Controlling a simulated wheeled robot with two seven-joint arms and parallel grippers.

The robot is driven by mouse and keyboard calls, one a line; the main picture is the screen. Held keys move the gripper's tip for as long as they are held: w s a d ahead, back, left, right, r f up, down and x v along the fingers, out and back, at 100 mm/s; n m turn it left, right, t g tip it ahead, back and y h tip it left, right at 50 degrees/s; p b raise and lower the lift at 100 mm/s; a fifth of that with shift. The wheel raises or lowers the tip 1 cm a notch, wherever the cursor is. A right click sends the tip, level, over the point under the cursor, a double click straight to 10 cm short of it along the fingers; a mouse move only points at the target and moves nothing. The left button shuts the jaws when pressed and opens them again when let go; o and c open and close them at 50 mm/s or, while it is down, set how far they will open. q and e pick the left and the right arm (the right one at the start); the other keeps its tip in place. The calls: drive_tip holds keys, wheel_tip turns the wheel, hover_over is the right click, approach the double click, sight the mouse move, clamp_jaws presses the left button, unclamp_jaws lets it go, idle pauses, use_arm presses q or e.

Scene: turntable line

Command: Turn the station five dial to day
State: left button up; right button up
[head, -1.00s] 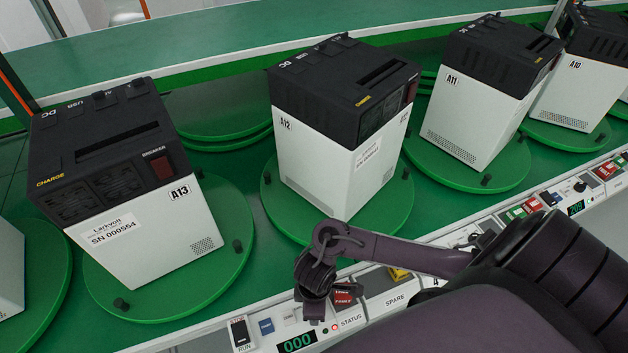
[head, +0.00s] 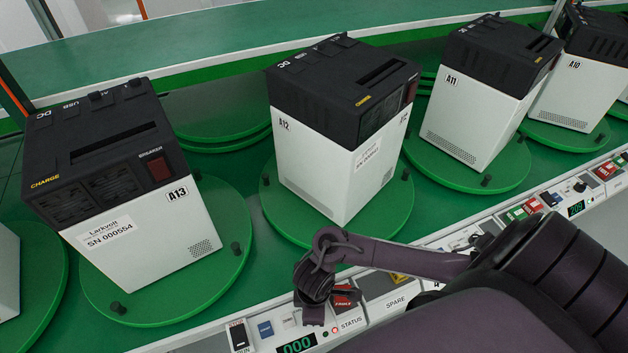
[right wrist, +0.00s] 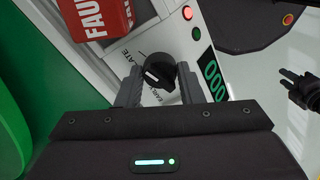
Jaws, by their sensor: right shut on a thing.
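In the right wrist view, a black round dial (right wrist: 158,72) with a white pointer mark sits on the light console panel. The printed words by it read LATE at upper left and partly EARLY below; no DAY label is readable. My right gripper (right wrist: 157,88) is shut on the dial, one finger on each side. In the head view my right gripper (head: 314,288) is down at the console's near strip and hides the dial. A dark pronged shape at the right edge of the right wrist view looks like my left gripper (right wrist: 287,84); its jaws are unclear.
A red FAULT block (right wrist: 95,18) is close beside the dial. A green 000 display (head: 298,345) and a red STATUS light (head: 335,330) are near it. Power units A13 (head: 140,235), A12 (head: 325,180) and A11 (head: 470,110) stand on green turntables behind the console.

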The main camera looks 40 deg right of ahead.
drive_tip(key=shift+n, duration=0.3)
drive_tip(key=n+p, duration=0.1)
drive_tip(key=n, duration=0.1)
drive_tip(key=shift+r+n, duration=0.1)
drive_tip(key=shift+n, duration=0.3)
drive_tip(key=n, duration=0.2)
drive_tip(key=shift+w+n, duration=0.1)
drive_tip(key=shift+n, duration=0.2)
drive_tip(key=n, duration=0.3)
drive_tip(key=shift+n, duration=0.3)
drive_tip(key=shift+n+b, duration=0.5)
drive_tip(key=shift+n, duration=1.5)
drive_tip(key=o, duration=1)
